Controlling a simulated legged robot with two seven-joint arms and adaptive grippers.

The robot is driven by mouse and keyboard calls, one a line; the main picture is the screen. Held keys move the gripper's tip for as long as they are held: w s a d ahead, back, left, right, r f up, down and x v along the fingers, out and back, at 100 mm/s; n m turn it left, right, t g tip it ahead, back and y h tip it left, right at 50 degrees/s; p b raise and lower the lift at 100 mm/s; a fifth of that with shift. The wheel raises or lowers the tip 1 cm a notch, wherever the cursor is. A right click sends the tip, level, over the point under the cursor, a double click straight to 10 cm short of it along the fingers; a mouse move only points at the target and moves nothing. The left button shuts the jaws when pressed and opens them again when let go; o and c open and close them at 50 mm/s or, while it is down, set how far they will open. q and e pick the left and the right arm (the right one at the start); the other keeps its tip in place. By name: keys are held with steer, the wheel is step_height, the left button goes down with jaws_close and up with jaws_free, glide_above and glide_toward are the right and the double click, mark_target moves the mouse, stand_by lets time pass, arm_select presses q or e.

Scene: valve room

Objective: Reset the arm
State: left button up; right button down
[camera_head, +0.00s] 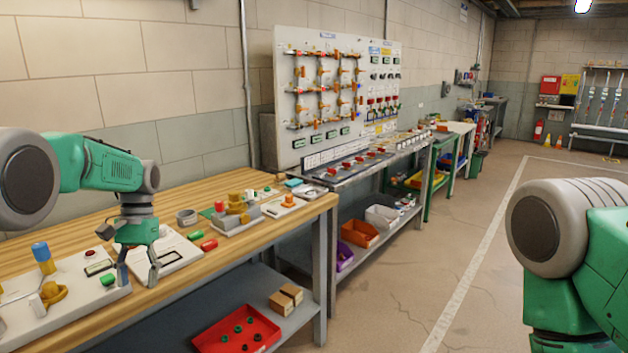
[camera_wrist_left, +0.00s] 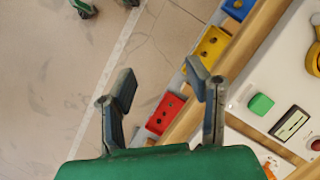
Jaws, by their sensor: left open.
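My left arm (camera_head: 105,170) is green and grey and reaches in from the left over the wooden workbench (camera_head: 190,283). My left gripper (camera_head: 138,272) points down near the bench's front edge, beside a white panel with a green button. It is open and empty, and in the left wrist view its two fingers (camera_wrist_left: 167,95) stand apart with floor and the bench edge beyond them. My right arm (camera_head: 575,245) shows at the right edge of the head view, but its gripper is out of view.
White panels (camera_head: 65,300) with buttons and valves lie on the bench. A red tray (camera_head: 237,330) and wooden blocks (camera_head: 286,298) sit on the lower shelf. A valve board (camera_head: 335,95) stands against the wall. The floor (camera_head: 425,265) to the right is clear.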

arm_select(q)
steer(key=s+d+f+t+b, duration=0.1)
steer(key=s+f, duration=0.6)
steer(key=f, duration=0.6)
steer(key=s+d+f+t+b, duration=0.1)
steer(key=s+f, duration=0.5)
steer(key=f, duration=0.7)
steer(key=s+d+f+t+b, duration=0.1)
steer(key=s+d, duration=0.1)
steer(key=s, duration=1.1)
steer(key=s+d+f+m+t, duration=0.1)
steer(key=s+d, duration=0.2)
steer(key=s, duration=1)
steer(key=shift+s+f+t+b, duration=0.2)
steer(key=shift+f+t+b, duration=0.1)
steer(key=shift+t+b, duration=0.1)
arm_select(e)
steer(key=shift+w+a+f, duration=0.1)
steer(key=shift+a+f, duration=0.1)
steer(key=shift+f, duration=0.75)
steer(key=shift+w+a+f, duration=0.1)
steer(key=shift+a+f, duration=0.1)
steer(key=shift+f, duration=0.75)
